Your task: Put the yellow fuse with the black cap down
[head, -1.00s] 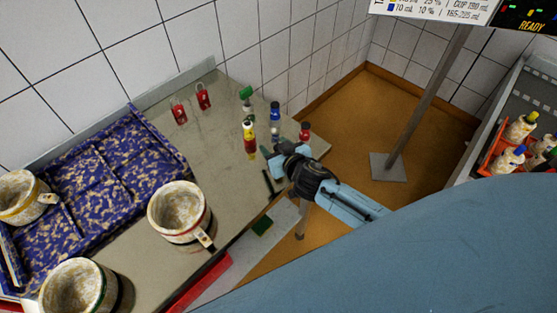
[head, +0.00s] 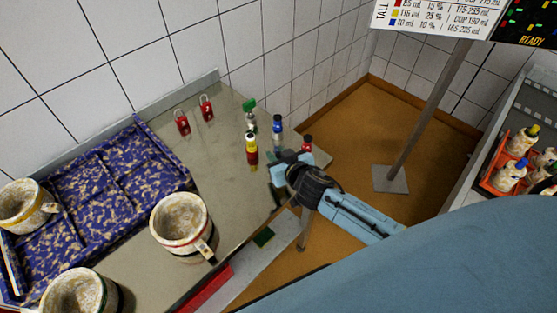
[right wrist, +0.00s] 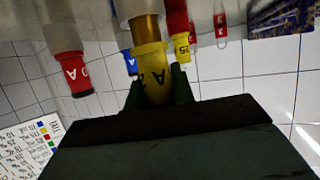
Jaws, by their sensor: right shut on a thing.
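My right gripper (head: 286,163) is low over the right end of the grey table in the head view. In the right wrist view its two dark fingers (right wrist: 157,88) are shut on a yellow-ended fuse (right wrist: 152,72) with dark lettering. An orange-brown section shows beyond the yellow end. In the head view this fuse is mostly hidden by the gripper, and I cannot see a black cap. I cannot tell whether the fuse touches the table. My left gripper is not in view.
Close by stand a blue-topped piece (head: 277,128), a red-topped one (head: 307,143), a yellow-and-red one (head: 251,148) and a green-topped one (head: 250,108). Two red tagged pieces (head: 182,122) are farther back. A mug (head: 180,228) and purple speckled tray (head: 120,165) lie left.

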